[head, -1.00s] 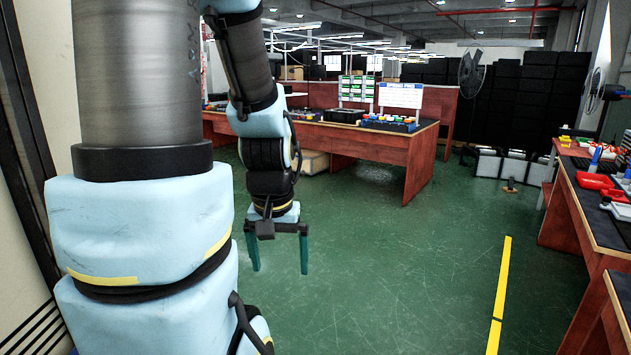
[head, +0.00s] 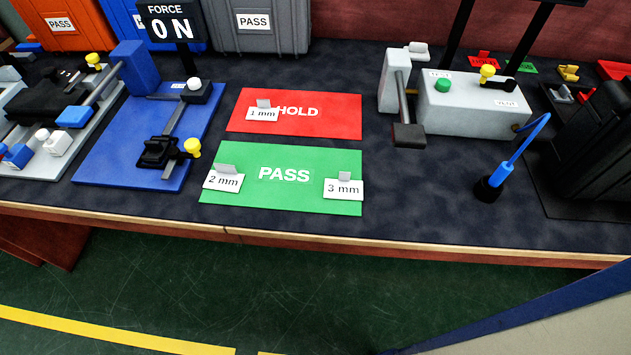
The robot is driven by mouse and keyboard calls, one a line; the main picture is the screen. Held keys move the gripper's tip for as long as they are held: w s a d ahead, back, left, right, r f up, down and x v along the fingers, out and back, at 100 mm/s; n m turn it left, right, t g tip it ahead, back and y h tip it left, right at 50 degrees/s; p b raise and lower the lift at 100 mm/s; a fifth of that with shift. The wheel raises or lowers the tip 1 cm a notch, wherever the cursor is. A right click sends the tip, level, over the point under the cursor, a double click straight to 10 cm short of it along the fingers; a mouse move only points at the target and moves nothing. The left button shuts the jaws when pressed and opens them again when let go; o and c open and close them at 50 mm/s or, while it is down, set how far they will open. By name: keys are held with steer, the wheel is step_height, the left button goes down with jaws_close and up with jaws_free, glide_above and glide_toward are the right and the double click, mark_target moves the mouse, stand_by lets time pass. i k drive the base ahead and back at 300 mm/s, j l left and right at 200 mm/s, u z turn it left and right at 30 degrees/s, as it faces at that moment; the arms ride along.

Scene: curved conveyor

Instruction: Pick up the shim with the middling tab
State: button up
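Three small white shims with grey tabs lie on the bench. The "1 mm" shim (head: 262,114) lies on the red HOLD mat (head: 340,127). The "2 mm" shim (head: 223,182) is at the left edge of the green PASS mat (head: 280,198). The "3 mm" shim (head: 344,190) is at the right edge of the same mat. The tab on the "2 mm" shim looks widest in the picture; the tabs' thicknesses are too small to tell. My gripper is not in view now.
A blue fixture with a FORCE display reading "0 N" (head: 170,25) stands left of the mats. A grey block device (head: 460,110) and a blue-stemmed stand (head: 495,183) are on the right. Bins (head: 262,25) line the back. Dark bench top (head: 420,195) is clear right of the mats.

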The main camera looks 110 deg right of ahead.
mark_target(263, 112)
steer(key=z, duration=0.45)
steer(key=j+z, duration=0.15)
steer(key=z, duration=0.35)
steer(key=k+z, duration=0.1)
steer(key=z, duration=0.8)
steer(key=k+z, duration=0.1)
steer(key=z, duration=0.85)
steer(key=k+z, duration=0.1)
steer(key=z, duration=0.35)
